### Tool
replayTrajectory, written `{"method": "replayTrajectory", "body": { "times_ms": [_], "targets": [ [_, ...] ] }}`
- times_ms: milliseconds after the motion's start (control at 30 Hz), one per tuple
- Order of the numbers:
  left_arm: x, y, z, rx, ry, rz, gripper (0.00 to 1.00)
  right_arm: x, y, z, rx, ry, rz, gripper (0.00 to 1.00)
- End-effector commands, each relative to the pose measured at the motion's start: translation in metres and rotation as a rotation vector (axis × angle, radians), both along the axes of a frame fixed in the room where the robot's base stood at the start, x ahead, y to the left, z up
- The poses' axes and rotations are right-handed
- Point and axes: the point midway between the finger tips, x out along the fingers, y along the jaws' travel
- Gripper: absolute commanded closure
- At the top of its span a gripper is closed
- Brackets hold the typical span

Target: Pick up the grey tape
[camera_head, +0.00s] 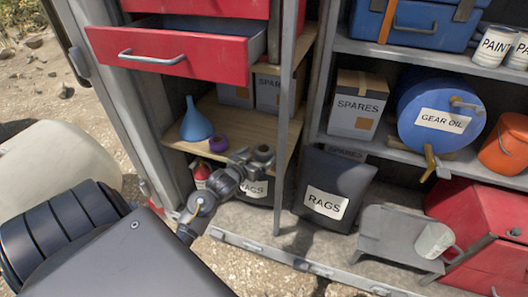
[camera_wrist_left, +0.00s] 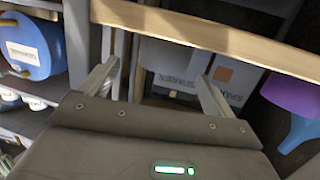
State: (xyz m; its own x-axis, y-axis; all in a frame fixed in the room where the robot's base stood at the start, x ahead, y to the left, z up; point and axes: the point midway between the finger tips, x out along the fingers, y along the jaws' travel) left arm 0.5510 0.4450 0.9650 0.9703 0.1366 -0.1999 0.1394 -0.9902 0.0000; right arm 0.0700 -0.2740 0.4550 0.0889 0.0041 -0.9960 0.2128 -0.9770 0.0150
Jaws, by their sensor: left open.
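The grey tape (camera_wrist_left: 166,55) shows in the left wrist view as a plain grey rounded shape at the wooden shelf's edge, between my left gripper's fingers but apart from them. In the head view a small grey round shape, probably the tape (camera_head: 264,152), is at the shelf's front, just beyond the fingers. My left gripper (camera_head: 243,160) is open and empty in front of the shelf; its two fingers also show in the left wrist view (camera_wrist_left: 156,72). The gripper hides part of the shelf edge. My right gripper is not in view.
A purple roll (camera_head: 218,143) and a blue funnel (camera_head: 197,122) stand left of the gripper on the wooden shelf (camera_head: 240,122). A grey upright post (camera_head: 285,110) is close on the right. A red drawer (camera_head: 175,52) hangs open above.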

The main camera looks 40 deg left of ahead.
Motion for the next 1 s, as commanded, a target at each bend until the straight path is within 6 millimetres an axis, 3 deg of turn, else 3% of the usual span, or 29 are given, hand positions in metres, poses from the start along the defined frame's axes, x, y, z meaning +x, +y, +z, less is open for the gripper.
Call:
{"method": "replayTrajectory", "body": {
  "times_ms": [233,600,867,1000],
  "targets": [
    [0.008,0.002,0.0,-0.001,0.0,0.0,0.11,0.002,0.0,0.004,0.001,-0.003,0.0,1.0],
    [0.051,0.012,-0.009,-0.001,0.001,0.0,0.11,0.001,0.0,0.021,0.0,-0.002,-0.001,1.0],
    [0.053,0.012,-0.011,0.0,0.0,0.0,0.11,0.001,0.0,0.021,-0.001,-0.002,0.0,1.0],
    [0.053,0.012,-0.011,0.0,0.0,0.0,0.26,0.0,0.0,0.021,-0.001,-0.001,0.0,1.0]
  ]
}}
